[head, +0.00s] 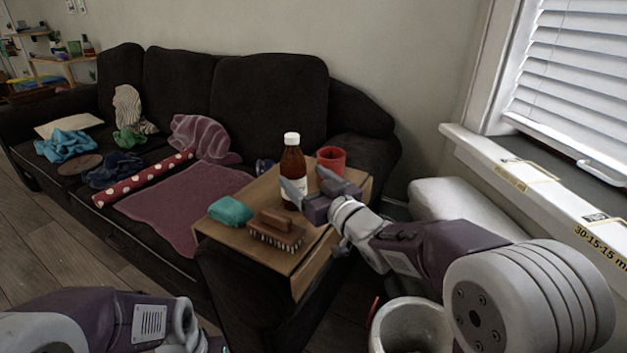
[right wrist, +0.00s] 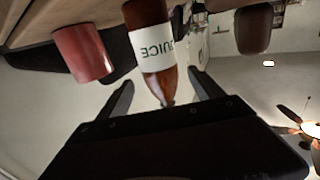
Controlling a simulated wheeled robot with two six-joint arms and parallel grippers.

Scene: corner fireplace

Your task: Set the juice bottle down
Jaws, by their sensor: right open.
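The juice bottle (head: 292,166) is brown with a white cap and a white label. It stands upright on the wooden board (head: 222,234) over the sofa's arm. My right gripper (head: 308,186) is open beside it, its fingers pointing at the bottle. In the right wrist view, the bottle (right wrist: 148,46) appears upside down between the two spread fingers (right wrist: 160,84), with a gap on each side. How far the fingers reach around it is unclear. Only part of my left arm shows at the bottom left of the head view; its gripper is out of frame.
A red cup (head: 331,158) stands close behind the bottle to the right. A teal cloth (head: 230,211) and a wooden brush (head: 276,231) lie at the board's front. The dark sofa (head: 270,95) holds cloths; a pale bin (head: 412,326) stands on the floor.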

